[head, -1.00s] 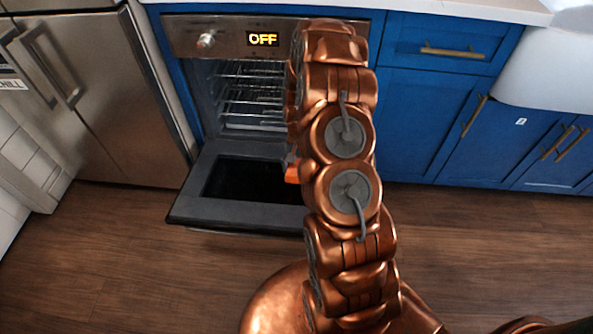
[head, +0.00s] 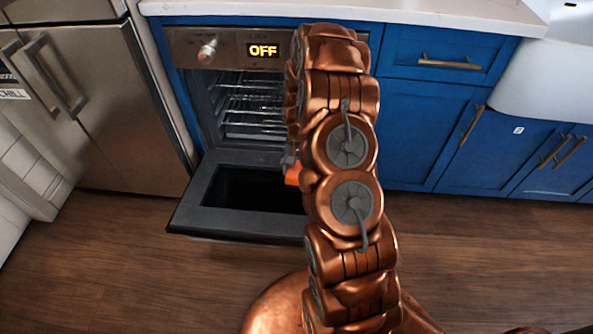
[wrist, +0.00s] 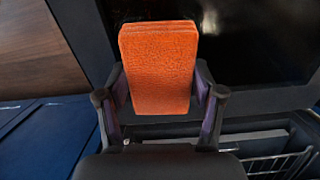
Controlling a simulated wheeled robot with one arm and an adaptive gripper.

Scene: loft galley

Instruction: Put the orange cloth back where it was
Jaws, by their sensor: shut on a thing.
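The orange cloth (wrist: 158,68) is a folded, flat rectangle in the wrist view. My gripper (wrist: 162,98) is shut on it, with a finger on each side of the cloth's lower part. In the head view a small orange bit of the cloth (head: 292,174) shows at the left edge of my arm; my arm hides the rest and most of the gripper. The cloth is held over or near the right part of the open oven door (head: 190,197); I cannot tell whether it touches the door.
The oven (head: 250,105) stands open with its door folded down, wire racks inside and a display reading OFF. A steel fridge (head: 120,110) is at the left. Blue cabinets (head: 430,130) and a white counter (head: 440,10) are at the right. The wooden floor (head: 130,270) in front is clear.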

